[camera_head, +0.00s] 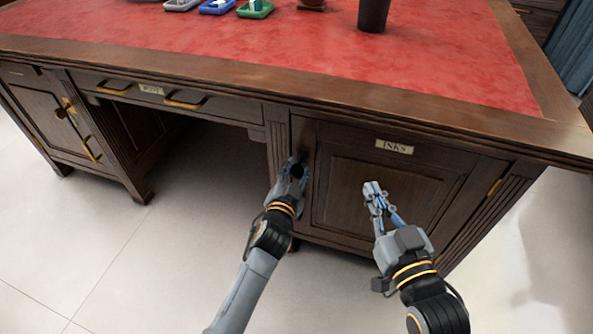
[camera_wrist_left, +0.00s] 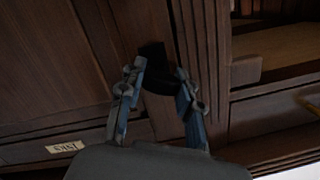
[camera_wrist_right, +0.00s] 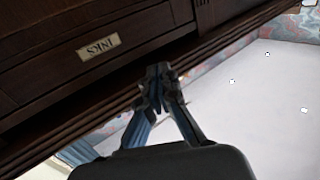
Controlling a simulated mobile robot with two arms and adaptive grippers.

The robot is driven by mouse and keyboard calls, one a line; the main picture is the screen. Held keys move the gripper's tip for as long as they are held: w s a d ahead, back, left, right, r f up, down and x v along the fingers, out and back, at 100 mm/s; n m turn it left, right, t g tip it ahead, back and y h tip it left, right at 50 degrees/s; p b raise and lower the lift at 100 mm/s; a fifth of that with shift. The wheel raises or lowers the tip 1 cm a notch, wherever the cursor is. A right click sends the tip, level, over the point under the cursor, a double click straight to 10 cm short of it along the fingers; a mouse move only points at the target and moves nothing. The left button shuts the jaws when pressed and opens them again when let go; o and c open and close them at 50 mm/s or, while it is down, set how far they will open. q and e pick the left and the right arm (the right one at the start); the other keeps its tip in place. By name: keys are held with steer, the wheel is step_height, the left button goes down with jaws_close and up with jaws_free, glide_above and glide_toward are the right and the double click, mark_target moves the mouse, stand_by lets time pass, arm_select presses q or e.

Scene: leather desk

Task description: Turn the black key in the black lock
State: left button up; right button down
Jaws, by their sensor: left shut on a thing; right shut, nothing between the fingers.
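My left gripper (camera_head: 294,166) is at the left edge of the cabinet door labelled INKS. In the left wrist view its fingers (camera_wrist_left: 160,85) are shut on a black key (camera_wrist_left: 162,112), whose dark head fills the space between them. A black lock (camera_wrist_left: 153,52) shows just beyond the fingertips on the dark wood. How deep the key sits in the lock and how far it is turned cannot be told.
The INKS door (camera_head: 352,190) is closed. The desk top (camera_head: 300,38) is red with a wooden rim and carries a black cup (camera_head: 373,14) and several small trays (camera_head: 255,10). An open knee space lies left of my left gripper. The floor in front is clear.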

arm_select(q)
steer(key=shift+m, duration=0.7)
steer(key=shift+m+y+b, duration=0.3)
steer(key=shift+m+b, duration=0.15)
steer(key=shift+m, duration=0.15)
arm_select(e)
steer(key=shift+s+a+r+t, duration=0.1)
steer(key=shift+a+r+t, duration=0.1)
steer(key=shift+r+t, duration=1.25)
steer(key=shift+r+g+y, duration=0.25)
steer(key=shift+r+y, duration=0.05)
steer(key=shift+r, duration=0.05)
arm_select(q)
steer(key=shift+m+b, duration=0.35)
steer(key=shift+m, duration=0.45)
steer(key=shift+r+m+t, duration=0.1)
steer(key=shift+m+t, duration=0.2)
steer(key=shift+m, duration=0.3)
arm_select(e)
steer(key=shift+s+a+r+t+y, duration=0.2)
steer(key=shift+r+t, duration=0.25)
steer(key=shift+r, duration=0.3)
steer(key=shift+s+d+r+t+y, duration=0.15)
steer(key=shift+s+r+t, duration=0.3)
steer(key=shift+r, duration=0.3)
steer(key=shift+s+a+r+t+y, duration=0.15)
steer(key=shift+r+t, duration=0.35)
steer(key=shift+r, duration=0.25)
arm_select(q)
steer(key=shift+b, duration=0.3)
